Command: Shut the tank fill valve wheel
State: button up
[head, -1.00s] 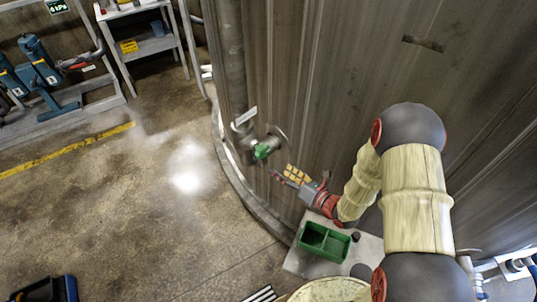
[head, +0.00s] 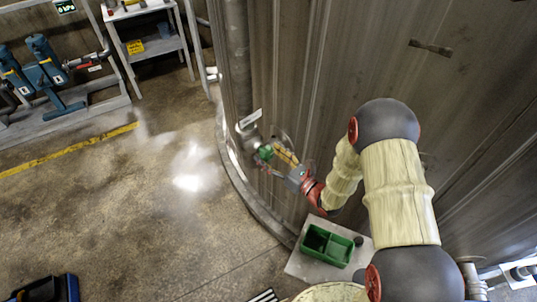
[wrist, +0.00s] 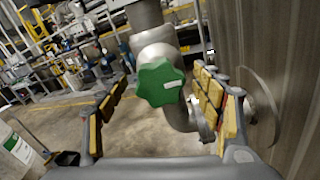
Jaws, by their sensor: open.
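The green valve wheel (wrist: 160,83) is a lobed knob with a white mark, on a grey pipe fitting (wrist: 150,30). In the wrist view it sits between the open fingers of my gripper (wrist: 160,110), closer to the right finger. I cannot tell whether a finger touches it. In the head view the wheel (head: 265,153) shows small on the tank's side, just left of my gripper (head: 277,163). The yellow finger pads are apart with nothing gripped.
The large grey tank wall (head: 310,90) stands right beside my gripper, with a round flange (wrist: 263,110) on it. A green two-part bin (head: 328,244) lies below my arm. Open floor (head: 130,210) stretches to the left.

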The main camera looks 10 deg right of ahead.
jog(key=shift+w+a, duration=0.2)
jog(key=shift+c, duration=0.5)
jog(key=c, duration=1.1)
